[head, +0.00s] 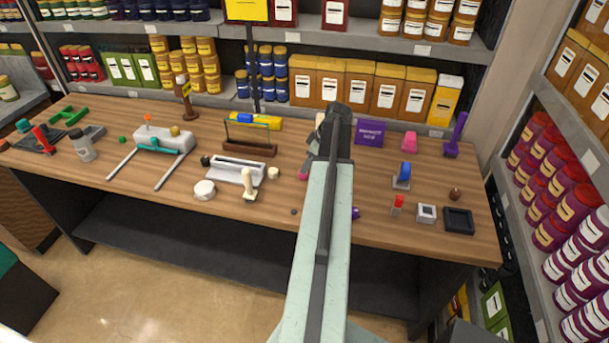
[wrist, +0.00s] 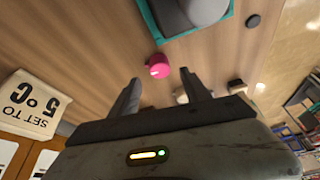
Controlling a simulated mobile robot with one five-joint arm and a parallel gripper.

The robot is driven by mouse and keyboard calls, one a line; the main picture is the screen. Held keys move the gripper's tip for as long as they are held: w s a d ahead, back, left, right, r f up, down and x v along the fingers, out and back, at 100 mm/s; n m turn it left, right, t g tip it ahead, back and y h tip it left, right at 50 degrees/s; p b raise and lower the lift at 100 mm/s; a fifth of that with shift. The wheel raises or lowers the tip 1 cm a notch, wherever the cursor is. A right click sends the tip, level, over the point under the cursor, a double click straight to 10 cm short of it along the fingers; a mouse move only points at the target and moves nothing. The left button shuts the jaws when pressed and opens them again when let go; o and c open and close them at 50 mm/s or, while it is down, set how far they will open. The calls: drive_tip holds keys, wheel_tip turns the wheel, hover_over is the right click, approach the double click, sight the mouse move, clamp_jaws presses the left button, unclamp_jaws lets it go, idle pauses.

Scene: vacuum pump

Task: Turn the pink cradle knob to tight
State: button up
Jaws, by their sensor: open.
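A round pink knob (wrist: 158,66) with a pale mark on its face shows in the wrist view, just beyond my open fingertips. My gripper (wrist: 163,88) has its two dark fingers spread, with nothing between them. The knob lies a little ahead of the gap and appears apart from both fingers. In the head view, a bit of pink (head: 303,173) shows at the left edge of my arm, which hides the rest; I cannot tell for sure that it is this knob. My fingers are hidden there behind my arm.
A teal-edged piece (wrist: 185,18) with a grey part is near the knob. A "SET TO 5°C" sign (wrist: 32,105) stands on the left in the wrist view. Another pink object (head: 409,141) and a blue-wheeled item (head: 403,176) stand right of my arm on the wooden table (head: 290,215).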

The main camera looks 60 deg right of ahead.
drive_tip(key=b+x, duration=0.3)
drive_tip(key=x, duration=0.1)
drive_tip(key=shift+f, duration=0.4)
drive_tip(key=shift+r, duration=0.1)
clamp_jaws()
